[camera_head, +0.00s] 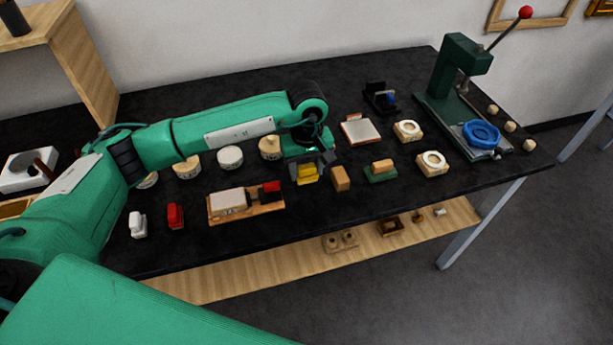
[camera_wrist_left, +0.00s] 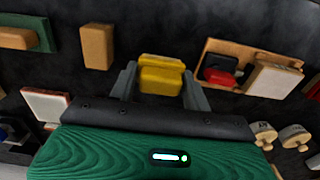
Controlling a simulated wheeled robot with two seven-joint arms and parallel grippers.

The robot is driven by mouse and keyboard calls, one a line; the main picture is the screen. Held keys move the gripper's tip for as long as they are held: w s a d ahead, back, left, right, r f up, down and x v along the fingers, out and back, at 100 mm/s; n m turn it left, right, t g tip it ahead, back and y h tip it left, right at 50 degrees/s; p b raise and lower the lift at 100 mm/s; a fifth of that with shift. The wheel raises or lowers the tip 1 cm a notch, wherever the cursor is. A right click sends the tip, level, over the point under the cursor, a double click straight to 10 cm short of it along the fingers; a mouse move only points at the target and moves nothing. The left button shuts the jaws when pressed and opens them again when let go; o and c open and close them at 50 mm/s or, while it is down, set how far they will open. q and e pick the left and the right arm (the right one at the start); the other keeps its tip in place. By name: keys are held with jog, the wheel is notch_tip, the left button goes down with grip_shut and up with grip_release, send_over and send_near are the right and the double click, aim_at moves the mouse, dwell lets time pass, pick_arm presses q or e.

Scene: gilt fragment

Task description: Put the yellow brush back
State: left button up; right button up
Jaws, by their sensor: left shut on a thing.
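The yellow brush (camera_head: 307,175) is a small yellow block with a ridged upper part. My left gripper (camera_head: 306,168) is shut on it, at the front middle of the black table (camera_head: 300,224). In the left wrist view the yellow brush (camera_wrist_left: 161,80) sits between the two grey fingers of the left gripper (camera_wrist_left: 160,88). I cannot tell whether its underside touches the table. My right gripper is not in view.
Left of the brush is a wooden tray (camera_head: 243,213) with red and pale blocks; farther left are a red brush (camera_head: 175,216) and a white one (camera_head: 137,225). Right are a tan block (camera_head: 340,178) and a green-based block (camera_head: 378,174). A green press (camera_head: 457,70) stands at right.

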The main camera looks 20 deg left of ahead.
aim_at(307, 181)
pick_arm(q)
notch_tip(307, 181, down, 4)
jog(key=shift+r+p, duration=0.1)
jog(key=shift+p, duration=0.35)
jog(key=shift+f, duration=0.3)
jog(key=shift+f, duration=0.1)
jog(key=shift+f+b, duration=0.15)
jog(key=shift+b, duration=0.15)
jog(key=o, duration=0.9)
